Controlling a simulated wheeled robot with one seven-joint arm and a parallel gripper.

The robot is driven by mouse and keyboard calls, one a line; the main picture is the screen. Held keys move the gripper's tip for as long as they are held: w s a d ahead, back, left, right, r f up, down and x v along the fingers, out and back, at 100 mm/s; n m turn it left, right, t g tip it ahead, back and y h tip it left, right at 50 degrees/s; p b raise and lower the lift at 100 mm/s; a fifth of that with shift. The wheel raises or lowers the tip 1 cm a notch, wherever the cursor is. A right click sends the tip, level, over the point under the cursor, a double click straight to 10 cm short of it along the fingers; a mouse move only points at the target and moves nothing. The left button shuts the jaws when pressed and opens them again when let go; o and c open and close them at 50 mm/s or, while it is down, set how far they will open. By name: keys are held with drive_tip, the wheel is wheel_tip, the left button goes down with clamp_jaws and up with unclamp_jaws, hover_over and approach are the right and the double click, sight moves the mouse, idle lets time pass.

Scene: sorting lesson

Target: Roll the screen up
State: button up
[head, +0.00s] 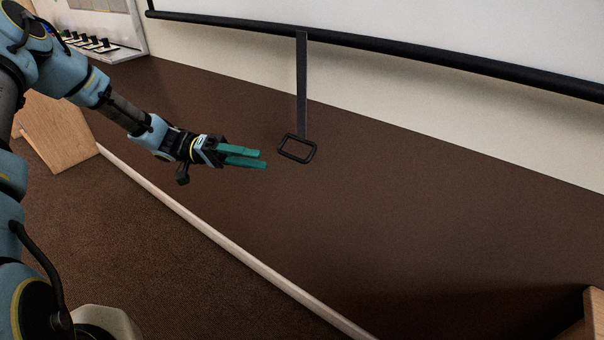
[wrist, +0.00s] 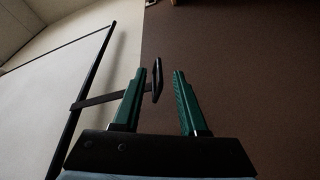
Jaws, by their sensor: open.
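The white projection screen (head: 420,22) hangs at the top right of the head view, with a black bar (head: 400,48) along its lower edge. A dark strap (head: 302,85) hangs from the bar and ends in a black rectangular pull handle (head: 297,148). My gripper (head: 266,159) is open and empty, a little to the left of the handle in the head view. In the wrist view the handle (wrist: 157,80) shows between the lines of the two green fingers (wrist: 167,75), nearer the left finger. I cannot tell how far beyond the fingertips it is. The screen (wrist: 50,95) is at left there.
A wooden piece of furniture (head: 58,130) stands at left, and another wooden piece (head: 592,315) at lower right. A board with a row of dark knobs (head: 90,42) is at upper left.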

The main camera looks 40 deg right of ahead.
drive_tip(key=shift+m+g+h, duration=0.6)
drive_tip(key=shift+g+h, duration=0.1)
drive_tip(key=shift+h, duration=0.1)
drive_tip(key=x, duration=0.3)
drive_tip(key=d+p+x, duration=0.1)
drive_tip(key=x, duration=0.2)
drive_tip(key=w+p+x, duration=0.1)
drive_tip(key=x, duration=0.2)
drive_tip(key=shift+s+d+f, duration=0.15)
drive_tip(key=shift+s+d, duration=0.2)
drive_tip(key=shift+d, duration=0.2)
drive_tip(key=shift+s+d, duration=0.35)
drive_tip(key=shift+s, duration=0.2)
drive_tip(key=shift+c, duration=0.3)
clamp_jaws()
